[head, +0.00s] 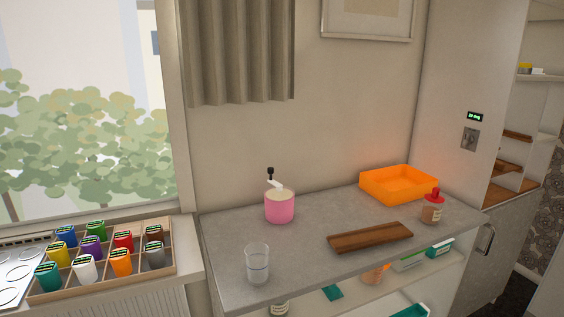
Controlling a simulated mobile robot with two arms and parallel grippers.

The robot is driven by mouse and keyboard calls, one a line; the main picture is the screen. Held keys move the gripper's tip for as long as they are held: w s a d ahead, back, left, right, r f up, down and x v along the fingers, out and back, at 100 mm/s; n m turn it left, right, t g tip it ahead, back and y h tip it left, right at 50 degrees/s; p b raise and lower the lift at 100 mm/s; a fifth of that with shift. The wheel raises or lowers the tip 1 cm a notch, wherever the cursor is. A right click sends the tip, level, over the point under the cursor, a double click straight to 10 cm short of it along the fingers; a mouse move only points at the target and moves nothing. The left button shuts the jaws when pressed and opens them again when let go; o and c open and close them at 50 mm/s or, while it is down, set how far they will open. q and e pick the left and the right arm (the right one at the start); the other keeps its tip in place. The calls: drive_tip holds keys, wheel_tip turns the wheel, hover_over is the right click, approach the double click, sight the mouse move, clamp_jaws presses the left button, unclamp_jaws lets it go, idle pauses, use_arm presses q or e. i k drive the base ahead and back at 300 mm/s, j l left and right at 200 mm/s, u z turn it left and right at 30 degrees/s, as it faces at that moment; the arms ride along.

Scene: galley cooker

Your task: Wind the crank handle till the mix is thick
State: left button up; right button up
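A pink pot (280,208) stands upright at the back left of the grey counter, near the wall. Its top is pale, and I cannot tell whether that is a lid or the mix. A white crank arm (275,184) with a black knob handle (270,173) rises from the top, the knob pointing up on the left side. How thick the mix is cannot be seen. Neither of my grippers is in the head view, and nothing touches the pot or the crank.
A clear glass (257,263) stands at the counter's front left. A brown wooden board (370,238) lies front centre, with an orange tray (398,184) behind and a red-capped bottle (432,208) at right. A compartment box (100,262) of coloured containers sits left. The counter around the pot is clear.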

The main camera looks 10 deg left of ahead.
sight(270, 170)
drive_tip(key=i+j+z, duration=0.3)
drive_tip(key=i+j, duration=0.2)
drive_tip(key=i+j+z, duration=0.15)
drive_tip(key=j, duration=0.3)
drive_tip(key=i+j+z, duration=0.15)
drive_tip(key=j, duration=0.25)
drive_tip(key=i, duration=0.1)
